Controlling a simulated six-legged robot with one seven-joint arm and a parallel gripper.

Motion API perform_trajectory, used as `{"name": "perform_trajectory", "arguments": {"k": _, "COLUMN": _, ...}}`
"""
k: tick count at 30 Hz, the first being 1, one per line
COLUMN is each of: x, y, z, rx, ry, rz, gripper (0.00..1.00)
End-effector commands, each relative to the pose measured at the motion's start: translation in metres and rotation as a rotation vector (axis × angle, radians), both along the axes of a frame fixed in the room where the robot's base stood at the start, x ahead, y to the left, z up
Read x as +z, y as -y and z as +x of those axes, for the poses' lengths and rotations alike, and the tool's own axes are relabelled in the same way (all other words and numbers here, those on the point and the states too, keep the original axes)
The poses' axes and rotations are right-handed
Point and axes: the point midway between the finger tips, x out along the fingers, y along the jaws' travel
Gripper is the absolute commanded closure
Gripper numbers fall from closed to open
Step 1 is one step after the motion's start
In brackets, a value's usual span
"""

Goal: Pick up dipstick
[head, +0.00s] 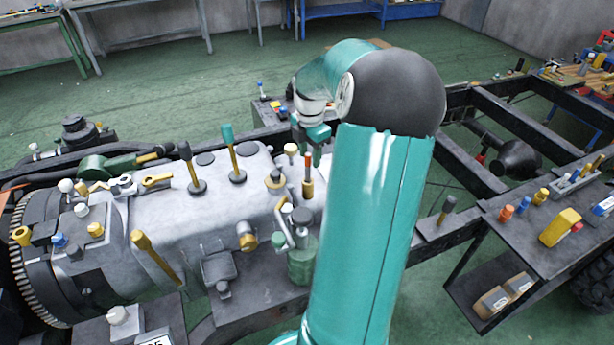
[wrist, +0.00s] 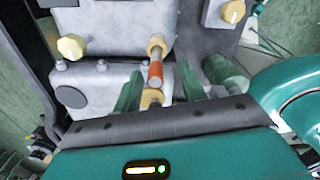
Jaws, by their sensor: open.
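A slim rod with an orange-brown upper part and a yellow base (head: 308,174) stands upright on the grey engine block; it looks like the dipstick, though I cannot be sure. In the wrist view the same rod (wrist: 156,68) shows orange with tan ends, between and just beyond my fingertips. My gripper (head: 317,147) is above and close to the rod in the head view, partly hidden behind my arm. In the wrist view my gripper (wrist: 159,84) has its two green fingers apart, one on each side of the rod, with nothing visibly held.
The engine block (head: 215,205) carries several upright sticks, including a teal-topped one (head: 234,152) and a dark-topped one (head: 191,166). A white-topped yellow fitting (head: 291,156) stands close left of the rod. A dark side platform (head: 560,215) holds loose parts.

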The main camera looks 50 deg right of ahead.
Motion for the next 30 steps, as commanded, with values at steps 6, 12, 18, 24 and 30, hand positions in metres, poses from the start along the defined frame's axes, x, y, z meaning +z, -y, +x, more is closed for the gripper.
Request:
{"name": "perform_trajectory", "arguments": {"k": 6, "x": -0.027, "y": -0.001, "z": 0.006, "rx": 0.003, "ry": -0.001, "rz": 0.004, "gripper": 0.59}}
{"name": "perform_trajectory", "arguments": {"k": 12, "x": -0.05, "y": -0.002, "z": 0.008, "rx": 0.003, "ry": -0.002, "rz": 0.002, "gripper": 0.59}}
{"name": "perform_trajectory", "arguments": {"k": 18, "x": -0.051, "y": -0.002, "z": 0.008, "rx": 0.003, "ry": 0.0, "rz": 0.0, "gripper": 0.59}}
{"name": "perform_trajectory", "arguments": {"k": 24, "x": -0.05, "y": -0.002, "z": 0.008, "rx": 0.002, "ry": 0.0, "rz": 0.0, "gripper": 0.96}}
{"name": "perform_trajectory", "arguments": {"k": 30, "x": -0.05, "y": -0.002, "z": 0.008, "rx": 0.002, "ry": 0.0, "rz": 0.0, "gripper": 1.0}}
